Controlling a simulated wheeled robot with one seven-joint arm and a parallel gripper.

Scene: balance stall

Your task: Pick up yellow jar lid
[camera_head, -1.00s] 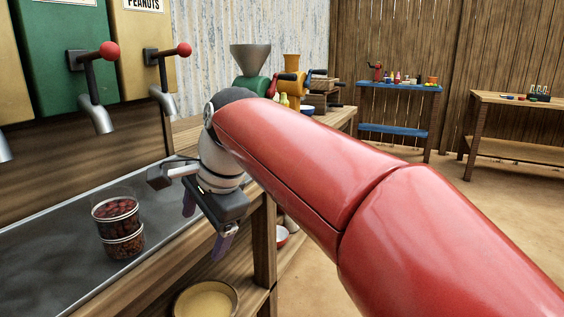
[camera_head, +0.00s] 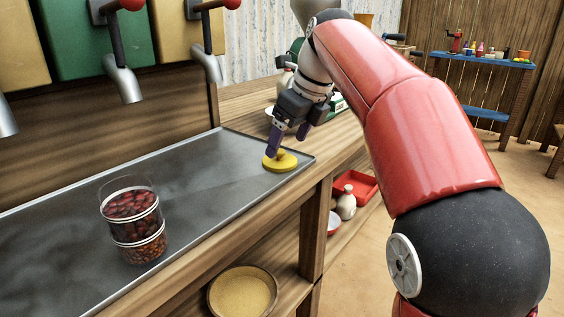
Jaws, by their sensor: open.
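The yellow jar lid (camera_head: 280,163) lies flat on the right end of the grey metal tray, with a small knob on top. My gripper (camera_head: 288,145) is open, its purple fingers pointing down just above the lid. One finger is close to the knob on its left side, and the other is higher and to the right. I cannot tell whether a finger touches the lid. A clear jar (camera_head: 133,218) filled with red and brown nuts stands on the tray to the left.
Dispenser spouts (camera_head: 122,80) with red-knobbed levers hang over the back of the tray (camera_head: 205,175). A round yellow bowl (camera_head: 243,292) sits on the lower shelf. A white bottle (camera_head: 346,203) and a red tray (camera_head: 362,186) are below at right. The tray between jar and lid is clear.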

